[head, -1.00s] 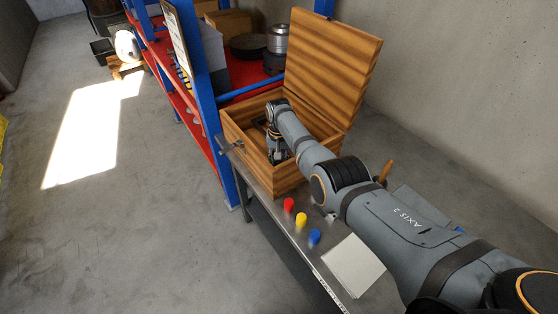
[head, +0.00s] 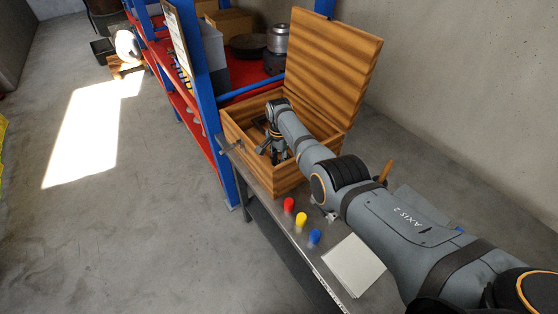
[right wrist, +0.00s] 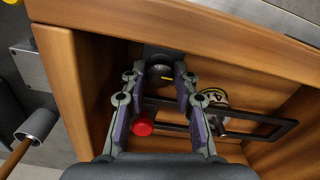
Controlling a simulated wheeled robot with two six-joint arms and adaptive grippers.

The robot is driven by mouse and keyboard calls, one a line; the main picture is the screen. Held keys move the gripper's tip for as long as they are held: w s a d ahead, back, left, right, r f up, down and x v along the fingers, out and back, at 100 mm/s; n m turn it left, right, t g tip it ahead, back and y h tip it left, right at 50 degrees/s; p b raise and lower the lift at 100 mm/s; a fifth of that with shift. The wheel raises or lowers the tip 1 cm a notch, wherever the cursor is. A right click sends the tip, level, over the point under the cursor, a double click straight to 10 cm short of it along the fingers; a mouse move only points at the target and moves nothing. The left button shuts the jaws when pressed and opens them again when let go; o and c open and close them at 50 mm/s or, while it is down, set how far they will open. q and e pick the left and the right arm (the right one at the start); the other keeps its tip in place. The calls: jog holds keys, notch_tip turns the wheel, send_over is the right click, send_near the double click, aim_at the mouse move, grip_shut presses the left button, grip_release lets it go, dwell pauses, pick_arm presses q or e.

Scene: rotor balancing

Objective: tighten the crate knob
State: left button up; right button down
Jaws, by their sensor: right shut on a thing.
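The open wooden crate (head: 290,178) stands on the bench in the head view, its lid raised at the back. My right gripper (head: 275,153) reaches down into it. In the right wrist view, my right gripper (right wrist: 157,66) has its fingers on both sides of a dark round knob (right wrist: 158,72) with a yellow mark, by the crate wall (right wrist: 215,50). It is shut on this knob; the fingers hide part of its sides. My left gripper is not in view.
Inside the crate are a red round piece (right wrist: 142,126), a dark rectangular frame (right wrist: 275,130) and a round metal part (right wrist: 212,98). Red (head: 289,204), yellow (head: 301,219) and blue (head: 314,236) pieces and a pale sheet (head: 354,265) lie on the bench. Blue shelving (head: 212,110) stands close behind.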

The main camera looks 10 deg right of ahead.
aim_at(279, 162)
jog(key=shift+w+r, duration=0.15)
dwell(0.3)
jog(key=c, duration=1)
grip_release()
notch_tip(279, 162, up, 12)
jog(key=shift+f, duration=0.1)
